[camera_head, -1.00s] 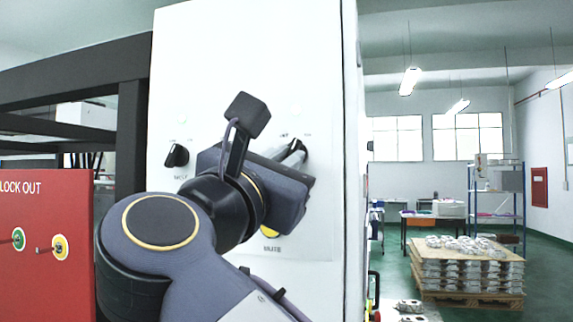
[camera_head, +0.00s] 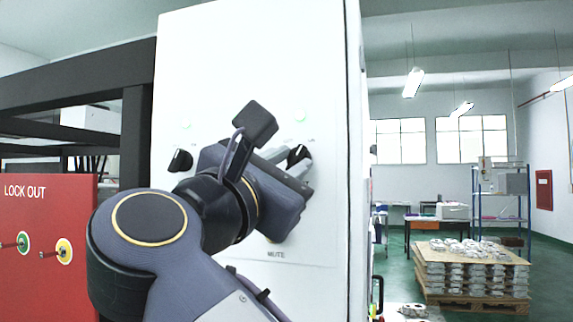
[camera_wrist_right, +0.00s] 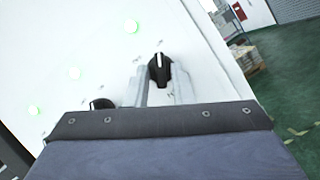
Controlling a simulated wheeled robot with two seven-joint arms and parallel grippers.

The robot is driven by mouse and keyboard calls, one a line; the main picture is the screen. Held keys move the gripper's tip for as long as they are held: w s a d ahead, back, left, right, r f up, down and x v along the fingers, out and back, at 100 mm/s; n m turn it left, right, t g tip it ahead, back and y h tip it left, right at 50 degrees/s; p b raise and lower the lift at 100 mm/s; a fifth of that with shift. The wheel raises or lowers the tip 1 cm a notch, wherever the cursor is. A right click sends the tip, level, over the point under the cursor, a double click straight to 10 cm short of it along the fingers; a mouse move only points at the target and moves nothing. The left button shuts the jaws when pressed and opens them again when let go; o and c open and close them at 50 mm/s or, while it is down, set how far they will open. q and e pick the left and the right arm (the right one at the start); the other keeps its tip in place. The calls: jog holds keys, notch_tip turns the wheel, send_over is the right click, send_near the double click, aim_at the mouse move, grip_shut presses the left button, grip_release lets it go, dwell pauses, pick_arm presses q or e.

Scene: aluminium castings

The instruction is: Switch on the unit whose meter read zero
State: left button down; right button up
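A white cabinet (camera_head: 235,60) carries a left black rotary knob (camera_head: 180,160) and a right one (camera_head: 298,155), each below a lit green lamp. My right gripper (camera_head: 288,160) is at the right knob. In the right wrist view its fingers (camera_wrist_right: 159,85) stand on either side of that knob (camera_wrist_right: 159,70), looking spread wider than its grip bar; contact is unclear. The other knob (camera_wrist_right: 102,104) is partly hidden by the gripper body. Lit green lamps (camera_wrist_right: 131,26) show there too. No meter is visible. My left gripper is not in view.
A red lock-out board (camera_head: 45,220) with a green and a yellow fitting stands left of the cabinet, before a dark frame (camera_head: 75,75). A pallet of castings (camera_head: 470,270) and a shelf rack (camera_head: 500,205) are far right.

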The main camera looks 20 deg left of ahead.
jog(key=shift+o, duration=0.6)
jog(key=shift+f, duration=0.1)
jog(key=shift+s+f, duration=0.1)
jog(key=shift+s, duration=0.1)
jog(key=b+v, duration=0.2)
jog(key=v, duration=0.5)
jog(key=shift+b, duration=0.4)
jog(key=shift+s, duration=0.1)
